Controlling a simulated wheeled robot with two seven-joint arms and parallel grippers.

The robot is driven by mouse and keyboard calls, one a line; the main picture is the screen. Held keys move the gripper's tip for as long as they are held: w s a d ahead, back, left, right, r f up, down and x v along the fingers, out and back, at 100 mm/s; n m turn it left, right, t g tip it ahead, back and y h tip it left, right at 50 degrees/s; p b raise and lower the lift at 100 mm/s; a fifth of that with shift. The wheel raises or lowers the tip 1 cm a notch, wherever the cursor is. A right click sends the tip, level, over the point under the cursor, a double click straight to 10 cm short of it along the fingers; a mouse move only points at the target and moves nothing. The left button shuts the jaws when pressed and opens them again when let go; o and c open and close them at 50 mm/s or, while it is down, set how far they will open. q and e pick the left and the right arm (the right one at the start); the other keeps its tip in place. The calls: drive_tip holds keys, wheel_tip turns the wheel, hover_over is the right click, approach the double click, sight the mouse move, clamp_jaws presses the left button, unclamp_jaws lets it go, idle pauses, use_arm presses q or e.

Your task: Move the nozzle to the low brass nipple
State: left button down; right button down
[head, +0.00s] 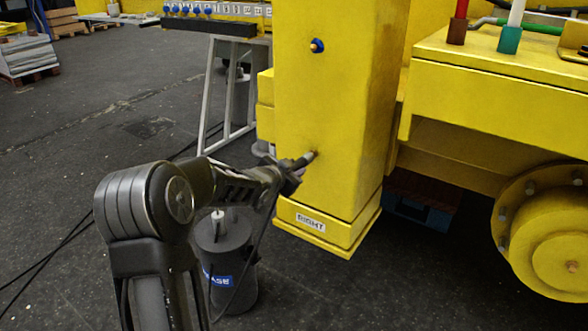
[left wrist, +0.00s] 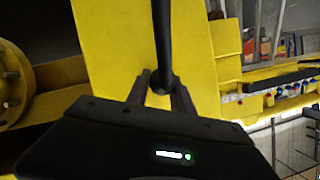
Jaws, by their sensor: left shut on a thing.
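My left gripper (head: 291,172) is shut on the dark nozzle (head: 304,160), low in front of the yellow post (head: 335,100). The nozzle points up and right at the post face. Its tip is at or very close to the small, brownish low brass nipple (head: 316,152); I cannot tell whether they touch. In the left wrist view the fingers (left wrist: 162,88) close around the dark nozzle or its hose (left wrist: 162,40), with the yellow post behind. The nipple cannot be made out there. My right gripper is not in view.
A blue-collared fitting (head: 317,45) sits higher on the post. A dark grease drum (head: 228,262) stands on the floor beside my left arm. A grey metal stand (head: 226,100) is behind. A yellow wheel hub (head: 550,235) is at the right. Floor at the left is mostly clear.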

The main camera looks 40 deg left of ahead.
use_arm(q)
drive_tip(key=shift+w, duration=0.75)
drive_tip(key=c, duration=1)
unclamp_jaws()
drive_tip(key=shift+s, duration=0.1)
drive_tip(key=v, duration=0.7)
drive_tip(key=shift+s+r, duration=0.15)
drive_tip(key=shift+s, duration=0.15)
